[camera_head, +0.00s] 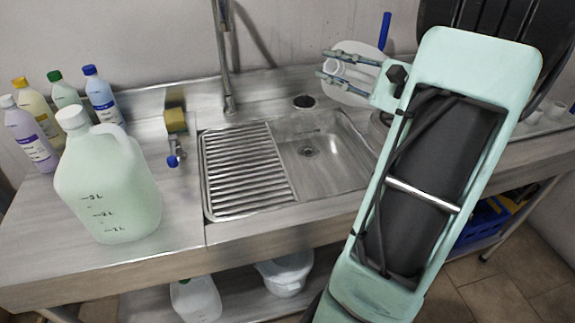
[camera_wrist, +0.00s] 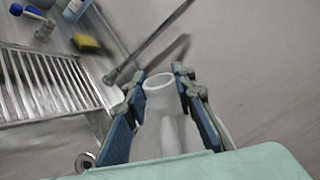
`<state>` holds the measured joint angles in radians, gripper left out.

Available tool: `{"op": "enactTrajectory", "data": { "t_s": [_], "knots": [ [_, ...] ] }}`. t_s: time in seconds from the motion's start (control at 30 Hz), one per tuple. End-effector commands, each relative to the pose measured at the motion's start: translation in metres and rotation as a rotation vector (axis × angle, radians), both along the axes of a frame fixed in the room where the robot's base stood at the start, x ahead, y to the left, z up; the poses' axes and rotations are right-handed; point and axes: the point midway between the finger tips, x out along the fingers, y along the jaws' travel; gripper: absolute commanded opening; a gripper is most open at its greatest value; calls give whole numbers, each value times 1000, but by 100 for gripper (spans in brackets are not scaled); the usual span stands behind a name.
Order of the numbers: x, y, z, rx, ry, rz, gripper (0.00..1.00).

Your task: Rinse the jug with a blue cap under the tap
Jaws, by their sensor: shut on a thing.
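My gripper (camera_head: 328,67) is shut on a white translucent jug (camera_head: 352,88), which it holds above the back right of the sink. In the wrist view the jug (camera_wrist: 170,130) lies between both fingers of the gripper (camera_wrist: 158,85). Its round neck looks open, with no cap on it. In the head view the jug is partly hidden by the fingers. The tap's tall pipe (camera_head: 224,60) stands behind the sink, left of the held jug and apart from it. The sink basin (camera_head: 335,165) is below. I cannot tell whether water runs.
A large jug with a white cap (camera_head: 108,195) and several bottles (camera_head: 100,95) stand on the left counter. A yellow sponge (camera_head: 176,120) and a small blue-ended fitting (camera_head: 173,158) are beside the ribbed drainboard (camera_head: 245,170). A blue upright stick (camera_head: 385,32) shows behind the held jug.

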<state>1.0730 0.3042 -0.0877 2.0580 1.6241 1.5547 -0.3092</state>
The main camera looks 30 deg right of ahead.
Motion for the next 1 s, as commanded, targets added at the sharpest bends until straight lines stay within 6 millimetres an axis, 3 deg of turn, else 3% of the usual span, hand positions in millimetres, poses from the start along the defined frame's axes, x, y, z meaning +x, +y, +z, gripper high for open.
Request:
{"op": "enactTrajectory", "data": {
  "t_s": [0.27, 1.0],
  "knots": [
    [0, 0, 4, 82, 31, 1, 0],
    [0, 0, 1, 517, 196, 0, 0]
  ]
}}
